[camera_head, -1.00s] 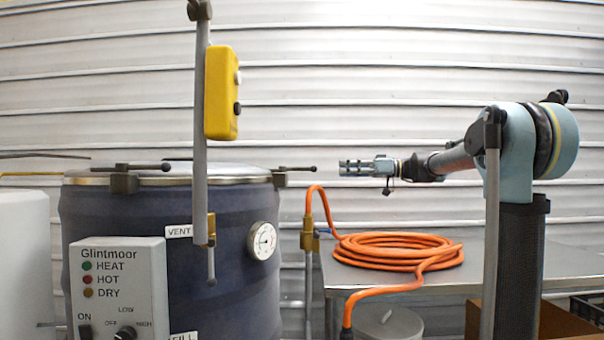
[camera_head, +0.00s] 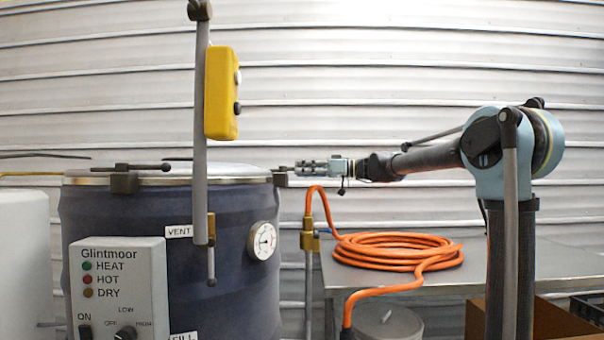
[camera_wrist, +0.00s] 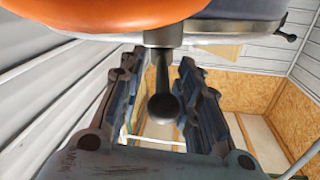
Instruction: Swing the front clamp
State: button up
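A lid clamp (camera_head: 281,178) sits on the right rim of the dark blue hopper (camera_head: 215,215), its handle pointing toward my gripper. Another clamp (camera_head: 124,182) with a dark bar handle is on the rim nearer the camera. My gripper (camera_head: 299,167) is level with the lid at the right clamp. In the wrist view my gripper (camera_wrist: 158,72) is open, with a dark ball-ended clamp handle (camera_wrist: 163,104) between its fingers. The fingers look apart from the handle. The gripper hides most of the handle in the head view.
An orange hose (camera_head: 395,252) lies coiled on a metal table (camera_head: 470,268) below my arm. A Glintmoor control box (camera_head: 120,290) is front left. A large orange surface (camera_wrist: 95,15) is close to the wrist camera.

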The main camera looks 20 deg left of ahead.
jog(key=shift+a, duration=0.95)
jog(key=shift+s, duration=0.1)
grip_shut()
